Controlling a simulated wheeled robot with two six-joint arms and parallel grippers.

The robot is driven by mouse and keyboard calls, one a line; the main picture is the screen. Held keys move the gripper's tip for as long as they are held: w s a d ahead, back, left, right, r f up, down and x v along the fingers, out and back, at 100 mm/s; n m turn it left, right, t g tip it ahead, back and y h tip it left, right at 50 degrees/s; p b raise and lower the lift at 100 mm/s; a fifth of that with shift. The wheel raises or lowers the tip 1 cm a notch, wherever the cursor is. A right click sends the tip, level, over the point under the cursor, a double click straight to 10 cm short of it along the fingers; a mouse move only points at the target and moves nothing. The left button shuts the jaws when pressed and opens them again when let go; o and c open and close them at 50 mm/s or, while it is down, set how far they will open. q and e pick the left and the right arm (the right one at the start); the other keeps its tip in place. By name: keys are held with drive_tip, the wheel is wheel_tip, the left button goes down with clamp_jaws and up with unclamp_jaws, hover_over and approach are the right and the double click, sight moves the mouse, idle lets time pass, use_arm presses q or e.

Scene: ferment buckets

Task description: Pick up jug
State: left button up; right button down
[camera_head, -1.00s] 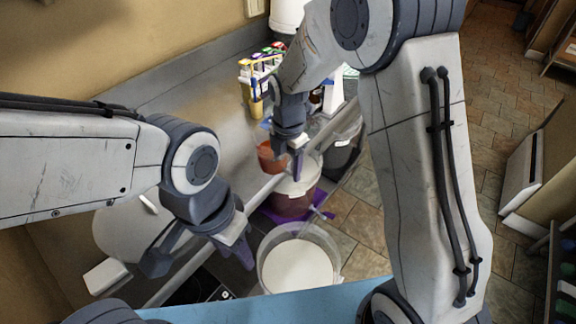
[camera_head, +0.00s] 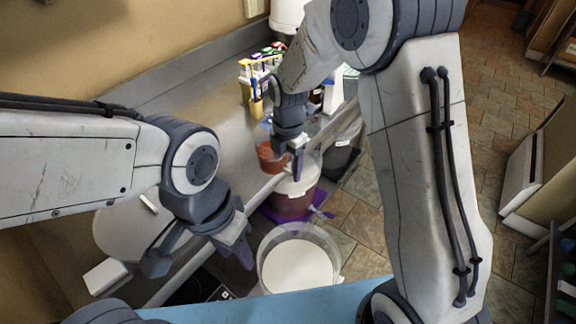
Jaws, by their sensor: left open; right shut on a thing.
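The jug (camera_head: 267,157) is a small clear vessel with orange-red contents. It sits near the counter's front edge, just left of a lidded bucket (camera_head: 291,202) with dark red contents. My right gripper (camera_head: 294,166) points down beside the jug's right side and is shut on it. The exact grip is hidden by the fingers. I cannot tell whether the jug is clear of the counter. My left gripper (camera_head: 200,254) is open and empty, in front of a large white rounded thing at the left.
An open clear bucket (camera_head: 298,266) with white contents stands in front. A grey bin (camera_head: 342,158) stands right of the lidded bucket. A yellow holder (camera_head: 251,92) with coloured items stands at the counter's back.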

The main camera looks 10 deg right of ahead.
idle(0.9)
drive_tip(key=c, duration=1.1)
unclamp_jaws()
drive_tip(key=c, duration=0.5)
drive_tip(key=shift+d, duration=0.1)
